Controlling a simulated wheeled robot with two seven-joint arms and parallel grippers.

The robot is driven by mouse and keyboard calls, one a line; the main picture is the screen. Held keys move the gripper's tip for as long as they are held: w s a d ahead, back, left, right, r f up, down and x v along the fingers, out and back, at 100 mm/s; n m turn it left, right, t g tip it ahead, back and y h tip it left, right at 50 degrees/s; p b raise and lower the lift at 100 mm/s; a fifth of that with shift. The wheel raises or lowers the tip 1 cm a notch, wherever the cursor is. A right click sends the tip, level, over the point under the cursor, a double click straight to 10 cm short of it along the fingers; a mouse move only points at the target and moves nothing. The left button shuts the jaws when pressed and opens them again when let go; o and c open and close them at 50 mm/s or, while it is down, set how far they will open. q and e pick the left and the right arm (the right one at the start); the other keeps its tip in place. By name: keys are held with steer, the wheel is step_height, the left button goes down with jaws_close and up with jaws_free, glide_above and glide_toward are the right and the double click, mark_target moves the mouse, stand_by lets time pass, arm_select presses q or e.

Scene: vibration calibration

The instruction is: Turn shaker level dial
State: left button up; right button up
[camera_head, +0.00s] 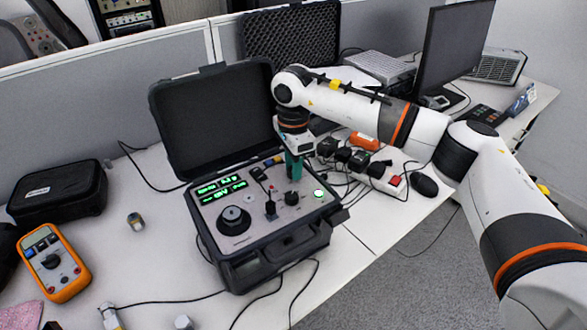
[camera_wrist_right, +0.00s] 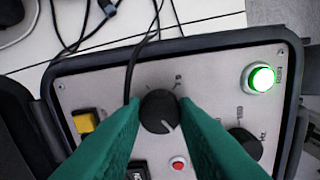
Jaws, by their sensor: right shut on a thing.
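A black dial (camera_wrist_right: 160,110) with a white pointer line sits between the green fingers of my right gripper (camera_wrist_right: 162,122) in the right wrist view. The fingers are shut on it, one on each side. In the head view my right gripper (camera_head: 293,170) points down at the back right of the open shaker case (camera_head: 277,268), and its fingers hide that dial. Another black knob (camera_head: 291,199) stands in front of it, beside a lit green button (camera_head: 319,194). A larger black dial (camera_head: 234,220) is at the front left of the panel, below a green display (camera_head: 222,187). My left gripper is not in view.
The raised case lid (camera_head: 208,120) stands behind the panel, close to my right arm. A power strip (camera_head: 392,184) with plugs and cables lies right of the case. An orange multimeter (camera_head: 50,262) and a black pouch (camera_head: 58,192) lie left.

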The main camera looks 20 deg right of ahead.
steer(key=shift+r+n+b, duration=0.1)
steer(key=shift+n+b, duration=0.2)
steer(key=shift+n, duration=0.7)
steer(key=o, duration=1)
steer(key=shift+r, duration=0.1)
step_height(320, 180, up, 12)
steer(key=shift+f+b, duration=0.1)
steer(key=shift+b, duration=0.4)
